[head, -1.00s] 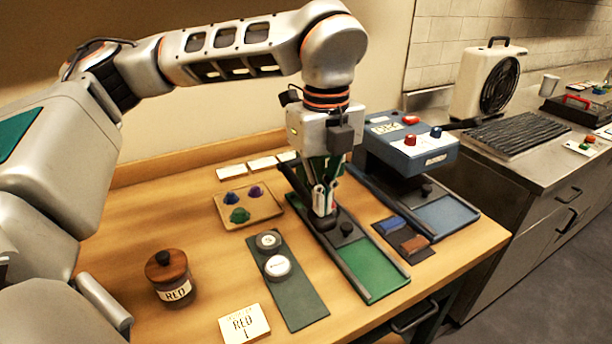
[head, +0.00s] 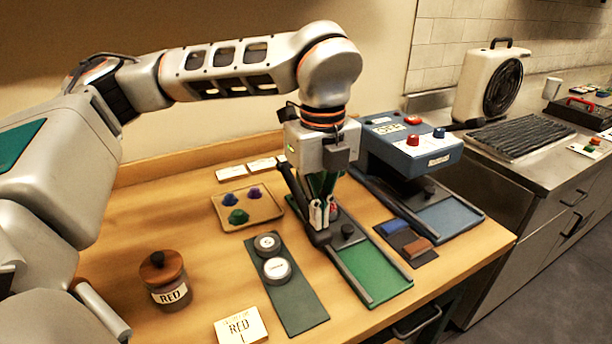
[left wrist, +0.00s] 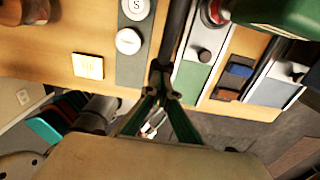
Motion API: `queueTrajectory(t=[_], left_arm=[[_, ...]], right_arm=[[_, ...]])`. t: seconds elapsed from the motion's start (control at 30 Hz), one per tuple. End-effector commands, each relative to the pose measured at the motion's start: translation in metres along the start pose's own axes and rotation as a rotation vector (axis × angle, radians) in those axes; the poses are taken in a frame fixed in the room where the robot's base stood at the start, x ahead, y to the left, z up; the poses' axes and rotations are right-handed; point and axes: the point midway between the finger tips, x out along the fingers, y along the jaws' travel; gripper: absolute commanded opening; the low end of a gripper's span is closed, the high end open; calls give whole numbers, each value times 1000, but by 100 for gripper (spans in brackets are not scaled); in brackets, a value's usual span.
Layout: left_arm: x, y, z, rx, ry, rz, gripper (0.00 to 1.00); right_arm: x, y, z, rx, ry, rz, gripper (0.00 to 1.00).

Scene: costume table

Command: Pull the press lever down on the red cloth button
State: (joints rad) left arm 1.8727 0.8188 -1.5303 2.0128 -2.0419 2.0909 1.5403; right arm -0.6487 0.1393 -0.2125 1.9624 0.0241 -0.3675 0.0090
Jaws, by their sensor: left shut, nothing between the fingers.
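The green press (head: 375,275) stands on the wooden table, its upper part mostly hidden behind my left gripper. Its black press lever (head: 291,185) slopes down toward the front, with a thick dark end beside my fingertips. My left gripper (head: 321,220) points down and is shut and empty, close against the lever; I cannot tell whether they touch. In the left wrist view the lever (left wrist: 177,28) runs to just ahead of the fingertips (left wrist: 160,72). A red round piece, probably the red cloth button (left wrist: 213,12), shows at the press. My right gripper is not in view.
A blue press (head: 415,150) stands to the right. A dark strip with two round dies (head: 305,310) lies left of the green press. A tray of coloured pieces (head: 262,213), a jar marked RED (head: 170,294) and a RED card (head: 241,327) are also on the table.

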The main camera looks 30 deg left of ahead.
Motion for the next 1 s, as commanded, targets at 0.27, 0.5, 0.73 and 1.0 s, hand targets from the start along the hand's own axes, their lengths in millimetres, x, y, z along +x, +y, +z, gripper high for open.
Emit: queueTrajectory(t=[0.27, 0.5, 0.73, 1.0], left_arm=[[10, 0, 3, 1, 0, 0, 0], [10, 0, 3, 1, 0, 1, 0], [14, 0, 4, 1, 1, 1, 0], [15, 0, 5, 1, 0, 1, 0]], right_arm=[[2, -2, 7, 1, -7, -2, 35], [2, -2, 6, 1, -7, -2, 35], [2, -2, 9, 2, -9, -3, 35], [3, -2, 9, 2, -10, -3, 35]])
